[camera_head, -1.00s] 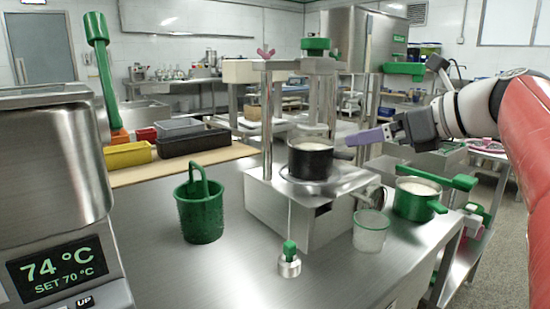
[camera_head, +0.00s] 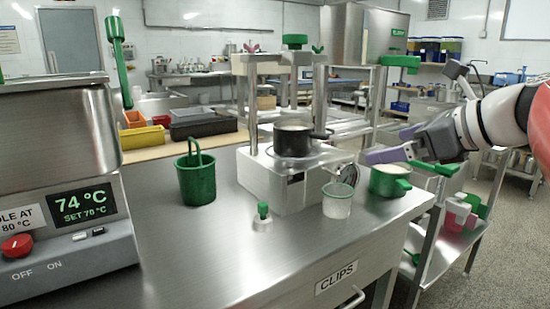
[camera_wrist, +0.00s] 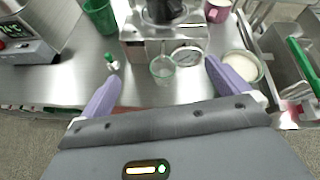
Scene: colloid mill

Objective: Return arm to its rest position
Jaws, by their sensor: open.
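My gripper (camera_head: 392,152) is at the right in the head view, held in the air above the right end of the steel bench (camera_head: 200,265). Its two purple fingers are spread apart in the wrist view (camera_wrist: 165,95), with nothing held between them. A clear beaker (camera_wrist: 163,68) shows between the fingers there, standing lower on the bench. In the head view, a green pot (camera_head: 390,181) of pale contents stands below the gripper. The mill (camera_head: 262,180) with a black pot (camera_head: 294,141) on it stands left of the gripper.
A heater with a 74 °C display (camera_head: 82,204) stands at the left. A green basket (camera_head: 196,180) and a small green-topped weight (camera_head: 263,216) stand on the bench. A steel side shelf (camera_head: 440,262) with several items is at the right. The bench front is clear.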

